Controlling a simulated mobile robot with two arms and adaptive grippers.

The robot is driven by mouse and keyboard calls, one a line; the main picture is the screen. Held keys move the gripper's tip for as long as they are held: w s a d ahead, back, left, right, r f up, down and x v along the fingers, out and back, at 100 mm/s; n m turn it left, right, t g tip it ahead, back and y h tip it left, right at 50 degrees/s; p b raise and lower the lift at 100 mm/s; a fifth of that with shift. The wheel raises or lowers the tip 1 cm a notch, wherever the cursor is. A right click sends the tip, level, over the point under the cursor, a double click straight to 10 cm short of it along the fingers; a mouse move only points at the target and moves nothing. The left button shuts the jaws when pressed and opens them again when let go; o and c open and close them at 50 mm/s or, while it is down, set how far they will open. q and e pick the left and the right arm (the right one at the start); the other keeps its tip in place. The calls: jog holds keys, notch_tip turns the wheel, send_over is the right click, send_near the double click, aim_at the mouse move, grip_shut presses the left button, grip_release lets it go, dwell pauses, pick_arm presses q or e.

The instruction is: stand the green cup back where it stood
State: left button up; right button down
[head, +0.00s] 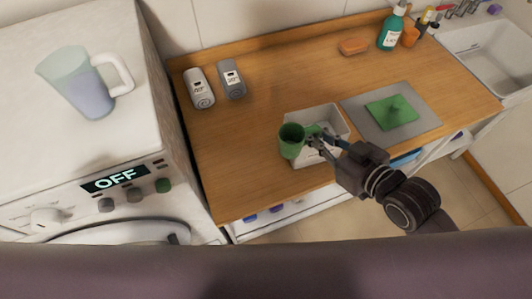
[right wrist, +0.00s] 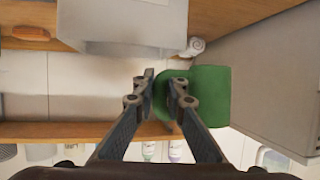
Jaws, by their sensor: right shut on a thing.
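The green cup (head: 291,146) is upright at the left end of the white bin (head: 325,112) in the head view, overlapping its edge. I cannot tell its exact height. My right gripper (head: 313,139) is shut on the cup at its handle side, to the right of the cup body. In the right wrist view the cup (right wrist: 212,97) is beside and partly behind the right-hand finger of my right gripper (right wrist: 163,88); the grasped part is mostly hidden. My left gripper is not in view.
A grey mat (head: 428,122) with a green cloth (head: 391,112) lies right of the bin. A jug (head: 88,92) stands on the washer (head: 30,165). The wooden counter (head: 270,85) is clear behind the bin.

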jog(key=w+a+r+b, duration=0.1)
jog(key=w+a+b, duration=0.1)
jog(key=a, duration=0.3)
notch_tip(320, 180, up, 4)
jog(key=b, duration=0.2)
send_over(264, 162)
notch_tip(264, 162, down, 20)
jog(key=shift+r, duration=0.15)
jog(key=c, duration=2)
grip_release()
jog(key=shift+o, duration=0.2)
